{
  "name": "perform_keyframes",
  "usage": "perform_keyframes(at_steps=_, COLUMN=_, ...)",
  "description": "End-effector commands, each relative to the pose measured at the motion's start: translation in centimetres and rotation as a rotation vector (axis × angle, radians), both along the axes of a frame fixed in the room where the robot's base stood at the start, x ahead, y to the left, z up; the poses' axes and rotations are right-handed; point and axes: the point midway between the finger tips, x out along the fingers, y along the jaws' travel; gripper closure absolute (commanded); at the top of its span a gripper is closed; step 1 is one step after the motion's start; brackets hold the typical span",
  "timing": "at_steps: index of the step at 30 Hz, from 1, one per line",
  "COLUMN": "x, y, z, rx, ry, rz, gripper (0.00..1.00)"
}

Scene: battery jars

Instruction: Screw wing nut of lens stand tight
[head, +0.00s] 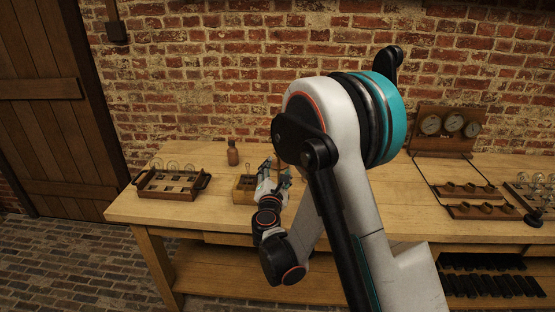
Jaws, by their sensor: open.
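I cannot make out the lens stand or its wing nut with certainty in the head view. My gripper (276,174) is open over the bench, left of centre, just right of a small open wooden box (243,190). What lies between its fingers is too small to tell. My large arm hides the middle of the bench.
The wooden bench (150,209) stands before a brick wall. A wooden tray (172,194) with glass jars is at left, a brown bottle (233,156) behind the box. A gauge panel (447,129) and wired wooden racks (482,210) are at right. The bench's front left is clear.

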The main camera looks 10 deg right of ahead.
Motion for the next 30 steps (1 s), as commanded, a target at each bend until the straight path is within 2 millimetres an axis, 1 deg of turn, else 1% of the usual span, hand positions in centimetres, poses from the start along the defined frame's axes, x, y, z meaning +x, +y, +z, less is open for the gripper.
perform_keyframes(at_steps=1, x=1.0, y=-0.4, z=-0.2, rx=0.000, ry=0.000, rz=-0.002, gripper=0.46)
perform_keyframes(at_steps=6, x=4.2, y=-1.4, z=-0.3, rx=0.001, ry=0.000, rz=-0.002, gripper=0.46)
perform_keyframes(at_steps=12, x=7.1, y=-2.3, z=-0.2, rx=0.001, ry=0.000, rz=-0.001, gripper=0.46)
perform_keyframes(at_steps=18, x=8.4, y=-2.8, z=-0.1, rx=0.002, ry=0.000, rz=-0.001, gripper=0.46)
perform_keyframes(at_steps=27, x=8.6, y=-2.8, z=0.0, rx=0.002, ry=0.000, rz=0.001, gripper=0.46)
perform_keyframes(at_steps=28, x=8.6, y=-2.8, z=0.0, rx=0.002, ry=0.000, rz=0.001, gripper=0.50)
perform_keyframes(at_steps=29, x=8.6, y=-2.8, z=0.0, rx=0.002, ry=0.001, rz=0.000, gripper=0.57)
perform_keyframes(at_steps=30, x=8.6, y=-2.8, z=0.0, rx=0.002, ry=0.001, rz=0.000, gripper=0.66)
